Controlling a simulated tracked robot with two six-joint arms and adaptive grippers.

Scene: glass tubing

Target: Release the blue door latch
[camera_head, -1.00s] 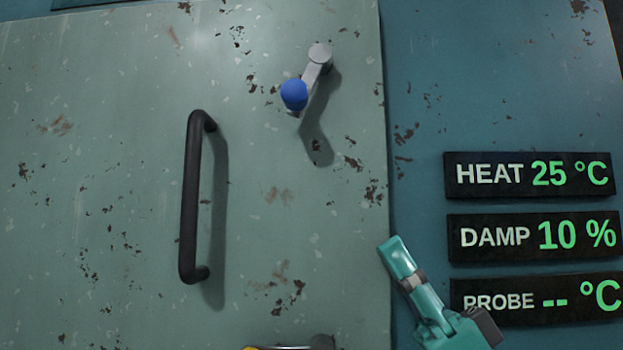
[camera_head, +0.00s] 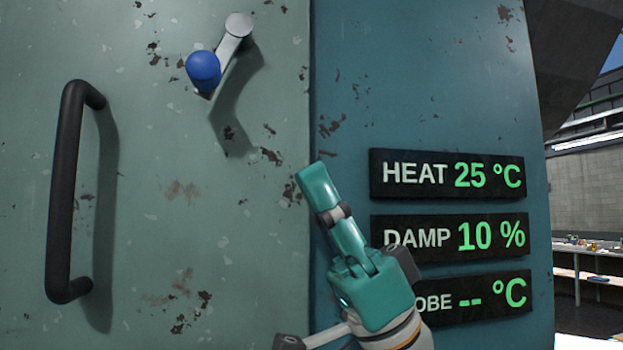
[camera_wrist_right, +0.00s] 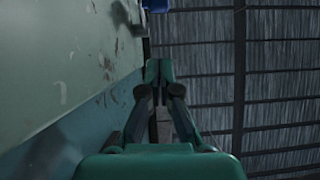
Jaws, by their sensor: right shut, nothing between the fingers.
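The door latch is a grey metal lever (camera_head: 232,42) with a blue knob (camera_head: 203,69), at the upper right of the pale green door (camera_head: 190,170) in the head view. The lever slants down to the left from its pivot. My right gripper (camera_head: 312,180) is teal, shut and empty. In the head view it is below and right of the knob, apart from it, near the door's right edge. In the right wrist view its fingertips (camera_wrist_right: 158,68) meet, and a bit of blue (camera_wrist_right: 155,5), likely the knob, shows at the top edge. My left gripper is not in view.
A black bar handle (camera_head: 68,190) stands out from the door at left. Display plates reading HEAT (camera_head: 447,174), DAMP (camera_head: 449,243) and PROBE, partly hidden by my right gripper, are on the blue-green panel (camera_head: 420,80). A table (camera_head: 590,250) stands far right.

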